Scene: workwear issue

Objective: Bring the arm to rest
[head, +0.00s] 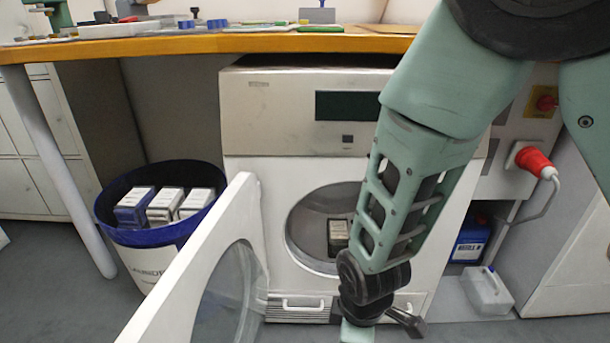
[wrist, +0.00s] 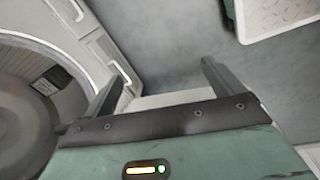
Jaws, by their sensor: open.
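My arm hangs down in front of a white washing machine (head: 265,165) in the head view. My gripper shows in the wrist view (wrist: 160,85) with its two fingers apart and nothing between them. In the head view the lower end of the arm is near the floor, and the fingers are not clearly seen. The machine's round door (head: 200,275) stands open to the left of the arm. A dark box (head: 338,236) sits inside the drum, partly hidden by the arm.
A blue-lined laundry bin (head: 140,240) with boxes in it stands left of the door. A wooden worktop (head: 180,45) with small items runs above. A red plug (head: 533,160), a blue container (head: 468,245) and a pale jug (head: 487,291) are on the right. Grey floor lies below my gripper.

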